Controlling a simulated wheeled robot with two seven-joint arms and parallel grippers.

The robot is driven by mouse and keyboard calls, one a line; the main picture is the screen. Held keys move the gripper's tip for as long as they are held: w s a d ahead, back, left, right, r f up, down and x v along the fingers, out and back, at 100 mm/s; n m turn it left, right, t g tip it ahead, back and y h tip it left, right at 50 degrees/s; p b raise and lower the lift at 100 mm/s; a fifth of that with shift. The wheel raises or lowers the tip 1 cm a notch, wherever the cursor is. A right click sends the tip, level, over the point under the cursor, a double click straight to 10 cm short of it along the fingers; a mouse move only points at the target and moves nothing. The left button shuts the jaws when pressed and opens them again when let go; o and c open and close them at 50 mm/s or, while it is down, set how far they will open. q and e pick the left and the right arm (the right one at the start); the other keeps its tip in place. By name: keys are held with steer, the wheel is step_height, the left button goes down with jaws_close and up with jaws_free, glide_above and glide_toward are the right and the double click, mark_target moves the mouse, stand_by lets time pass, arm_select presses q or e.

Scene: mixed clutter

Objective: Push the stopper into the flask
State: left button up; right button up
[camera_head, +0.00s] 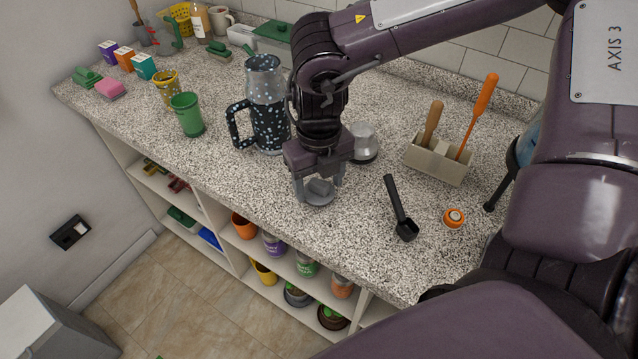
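The flask (270,127) looks like a dark speckled jug with a side handle and a paler, see-through-looking upper part. It stands upright left of my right gripper. A grey round piece with a knob, which looks like the stopper (320,187), is low over the counter, between the fingers of my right gripper (319,190). This gripper points down with one finger on each side of the knob. I cannot tell whether the fingers touch it, or whether the stopper rests on the counter. My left gripper is not in view.
A clear glass vessel (364,138) stands close behind my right gripper. A black scoop (401,213), an orange-and-white item (453,217) and a beige tool holder (438,161) are to the right. A green cup (187,115) stands left. The speckled counter (250,185) is clear in front.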

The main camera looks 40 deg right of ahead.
steer(key=c, duration=0.6)
steer(key=shift+r+p, duration=1.45)
steer(key=shift+r, duration=1.05)
steer(key=shift+o, duration=1.3)
steer(key=shift+c, duration=1.2)
